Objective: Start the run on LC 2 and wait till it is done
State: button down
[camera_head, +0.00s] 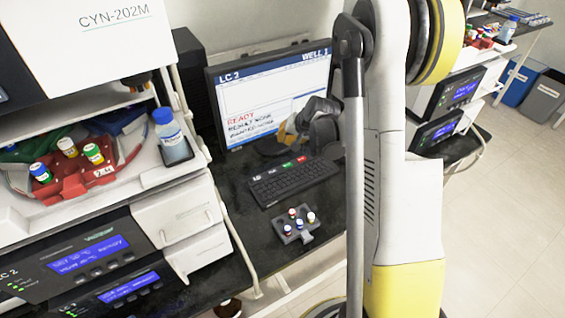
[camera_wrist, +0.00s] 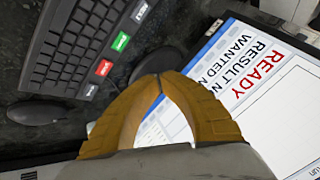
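The LC 2 monitor (camera_head: 262,98) stands at the back of the desk. It shows "LC 2", "WELL 1", a red "READY" and "RESULT NONE"; the line below is partly unclear. The screen (camera_wrist: 265,100) also fills the right of the wrist view. The keyboard (camera_head: 292,183) lies in front of it, with white, green (camera_wrist: 121,41) and red (camera_wrist: 104,68) keys along one edge. My gripper (camera_head: 286,133) hangs before the screen, behind the keyboard. In the wrist view its orange fingertips (camera_wrist: 159,78) meet, with nothing between them. The LC 2 stack (camera_head: 85,262) has lit blue displays.
A dark holder (camera_head: 300,228) with several capped vials sits before the keyboard. A red tray (camera_head: 75,180) with vials and a blue-capped bottle (camera_head: 171,137) rest on the left stack. Another instrument stack (camera_head: 450,95) stands at right. Floor is clear at lower right.

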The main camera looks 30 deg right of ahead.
jog(key=shift+s+f, duration=0.1)
notch_tip(320, 180, down, 9)
jog(key=b, duration=0.6)
jog(key=shift+r, duration=0.2)
jog(key=shift+f+b, duration=0.1)
jog(key=shift+b, duration=0.25)
dwell(1.0)
jog(key=shift+f+b, duration=0.3)
jog(key=shift+b, duration=0.05)
jog(key=shift+f+b, duration=0.35)
jog(key=shift+f, duration=0.05)
dwell(0.5)
jog(key=shift+r, duration=0.15)
jog(key=shift+r+p, duration=0.45)
jog(key=shift+r, duration=0.25)
jog(key=shift+r, duration=0.1)
jog(key=shift+r+p, duration=1.6)
jog(key=shift+r, duration=0.8)
